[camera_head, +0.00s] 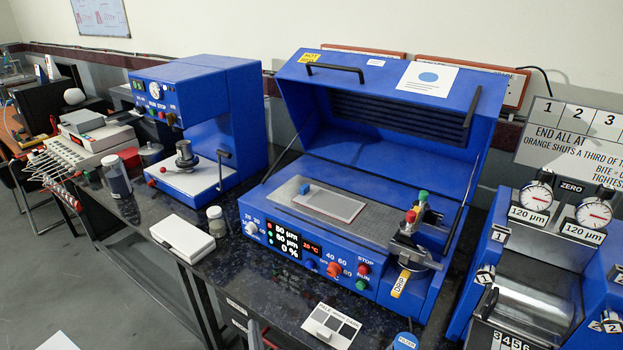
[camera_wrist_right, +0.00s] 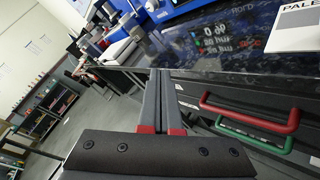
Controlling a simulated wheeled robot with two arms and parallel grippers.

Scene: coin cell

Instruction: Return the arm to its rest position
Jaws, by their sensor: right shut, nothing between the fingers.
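My right gripper (camera_wrist_right: 161,73) shows in the right wrist view, its two grey fingers together with nothing between them. It is in front of the dark bench (camera_wrist_right: 230,48), its fingertips overlapping the bench's front edge in that picture; the exact gap cannot be told. I cannot make out this gripper clearly in the head view. My left gripper is in neither view.
A blue machine (camera_head: 395,180) stands with its lid raised, beside another blue machine (camera_head: 215,100) and a roller machine (camera_head: 530,285). A white box (camera_head: 182,237) lies near the bench edge. Red (camera_wrist_right: 250,115) and green (camera_wrist_right: 255,138) handles stick out below the bench. Open floor (camera_head: 80,285) lies left.

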